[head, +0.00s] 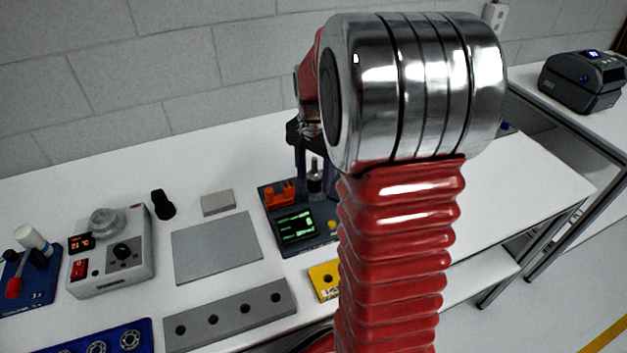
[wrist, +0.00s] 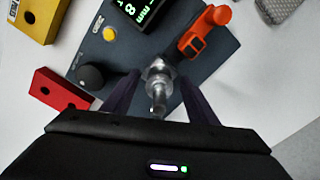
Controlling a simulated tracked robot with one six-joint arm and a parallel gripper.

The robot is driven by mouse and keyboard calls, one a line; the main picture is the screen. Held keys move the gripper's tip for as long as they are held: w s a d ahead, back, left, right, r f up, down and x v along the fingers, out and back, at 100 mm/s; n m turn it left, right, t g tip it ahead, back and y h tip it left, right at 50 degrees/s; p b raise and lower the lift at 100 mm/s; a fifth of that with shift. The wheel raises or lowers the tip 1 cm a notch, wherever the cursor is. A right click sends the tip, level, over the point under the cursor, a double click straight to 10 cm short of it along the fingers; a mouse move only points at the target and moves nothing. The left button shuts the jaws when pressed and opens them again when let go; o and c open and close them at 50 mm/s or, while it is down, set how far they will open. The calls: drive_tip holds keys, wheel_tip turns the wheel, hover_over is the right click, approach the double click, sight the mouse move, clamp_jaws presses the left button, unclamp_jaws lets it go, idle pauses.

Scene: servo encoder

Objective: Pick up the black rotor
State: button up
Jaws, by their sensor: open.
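A small black stepped cylinder (head: 162,205) stands on the white bench in the head view, right of the grey heater box; it may be the black rotor, but I cannot be sure. My gripper (wrist: 158,98) is open above the dark test station (wrist: 190,65), with one finger on each side of a silver metal spindle (wrist: 158,82). The spindle stands between the fingers, and I see no clear contact. In the head view, my gripper (head: 314,172) is partly behind my red arm. A round black knob (wrist: 90,76) sits on the station's corner.
The station has a green-lit display (head: 296,226) and an orange clamp (head: 280,194). A yellow block (head: 325,278) and a red block (wrist: 60,92) lie near it. A grey mat (head: 216,248), a grey holed bar (head: 230,314) and a heater box (head: 112,250) stand left.

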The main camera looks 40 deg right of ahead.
drive_tip(key=shift+c, duration=0.5)
clamp_jaws()
idle(0.4)
